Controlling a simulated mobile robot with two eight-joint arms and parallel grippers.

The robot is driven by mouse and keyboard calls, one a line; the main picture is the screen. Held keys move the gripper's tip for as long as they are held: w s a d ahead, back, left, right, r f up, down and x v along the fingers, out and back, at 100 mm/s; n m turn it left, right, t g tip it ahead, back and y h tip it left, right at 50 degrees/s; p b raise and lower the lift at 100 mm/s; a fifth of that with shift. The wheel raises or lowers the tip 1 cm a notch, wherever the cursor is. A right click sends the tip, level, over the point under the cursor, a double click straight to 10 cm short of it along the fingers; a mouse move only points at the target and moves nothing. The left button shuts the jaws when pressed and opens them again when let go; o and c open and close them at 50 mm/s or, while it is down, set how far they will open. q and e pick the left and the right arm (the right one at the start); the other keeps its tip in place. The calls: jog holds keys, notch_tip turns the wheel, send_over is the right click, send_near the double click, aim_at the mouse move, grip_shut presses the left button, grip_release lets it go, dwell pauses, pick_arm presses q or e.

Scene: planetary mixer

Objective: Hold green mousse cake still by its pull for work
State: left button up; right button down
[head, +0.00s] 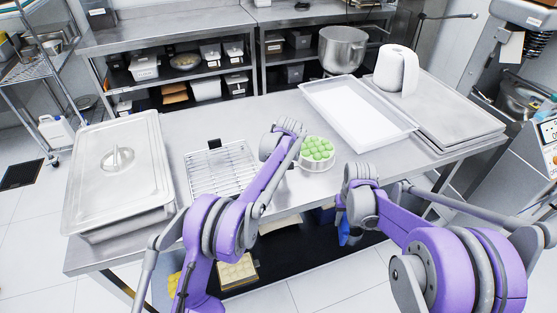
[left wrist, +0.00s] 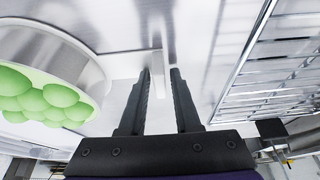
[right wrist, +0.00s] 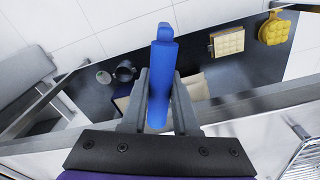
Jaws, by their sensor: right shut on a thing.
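The green mousse cake (head: 317,149), a cluster of green domes in a pale round ring, stands on the steel table right of my left wrist. In the left wrist view the cake (left wrist: 45,95) is at the left. My left gripper (left wrist: 161,72) is open beside it, fingers pointing down at the table; a thin pale strip (left wrist: 167,35) shows between and beyond the fingertips. I cannot tell whether it is the cake's pull. My right gripper (right wrist: 160,75) is shut on a blue bottle-like thing (right wrist: 162,65), held in front of the table edge; it also shows in the head view (head: 344,233).
A wire rack (head: 220,170) stands left of my left arm, beside a large lidded steel pan (head: 118,170). A white-lined tray (head: 358,112) and a paper roll (head: 397,70) are at the right back. A dark lower shelf (right wrist: 235,75) holds waffle-patterned blocks.

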pick_arm(q)
grip_shut()
dwell(2.0)
